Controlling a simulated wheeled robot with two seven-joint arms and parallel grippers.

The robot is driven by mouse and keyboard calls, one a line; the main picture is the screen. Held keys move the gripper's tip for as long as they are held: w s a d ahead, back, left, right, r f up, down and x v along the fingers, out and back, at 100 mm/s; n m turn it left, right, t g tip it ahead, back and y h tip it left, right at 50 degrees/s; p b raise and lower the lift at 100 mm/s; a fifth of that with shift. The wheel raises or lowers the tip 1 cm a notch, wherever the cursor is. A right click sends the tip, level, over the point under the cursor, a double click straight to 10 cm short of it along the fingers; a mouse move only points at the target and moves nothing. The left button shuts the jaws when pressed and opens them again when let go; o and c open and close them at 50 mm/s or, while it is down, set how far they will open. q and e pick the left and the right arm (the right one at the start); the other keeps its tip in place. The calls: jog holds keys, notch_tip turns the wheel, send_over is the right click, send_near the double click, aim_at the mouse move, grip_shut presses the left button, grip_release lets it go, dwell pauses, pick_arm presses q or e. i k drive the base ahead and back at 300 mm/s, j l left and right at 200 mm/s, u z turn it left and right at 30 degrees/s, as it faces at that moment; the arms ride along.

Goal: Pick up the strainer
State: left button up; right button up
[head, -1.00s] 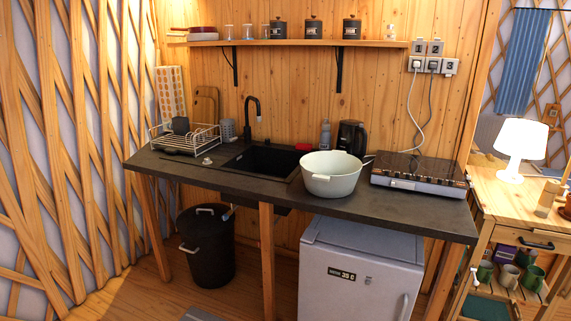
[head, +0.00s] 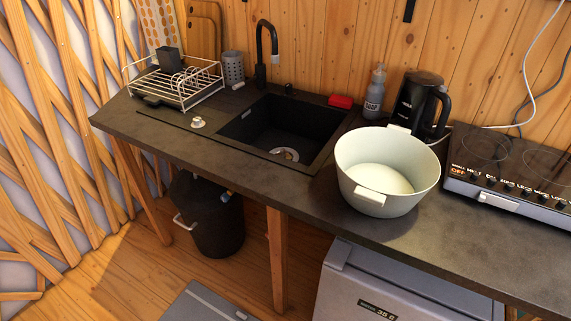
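A small, light round piece with a raised knob, which looks like a sink strainer (head: 198,122), lies on the dark countertop (head: 232,156) left of the black sink (head: 262,128). It sits in front of the dish rack, near the counter's front edge. A round metallic drain fitting (head: 285,154) shows at the bottom of the sink. I cannot tell whether it is a plain drain or a second strainer. Neither of my grippers is in view.
A wire dish rack (head: 187,88) stands behind the strainer. A tall black faucet (head: 266,55) rises behind the sink. A large pale pot (head: 366,182), a black kettle (head: 417,100) and a cooktop (head: 510,168) fill the right. A black bin (head: 215,225) stands under the counter.

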aim_at(284, 155)
jog(key=i+j+z, duration=0.2)
jog(key=j, duration=0.2)
jog(key=i+j+z, duration=0.2)
jog(key=j, duration=0.25)
jog(key=i+j+z, duration=0.2)
jog(key=j, duration=0.3)
jog(key=j+z, duration=0.15)
jog(key=j, duration=0.3)
jog(key=i+j+z, duration=0.2)
jog(key=j, duration=0.3)
jog(key=k, duration=0.1)
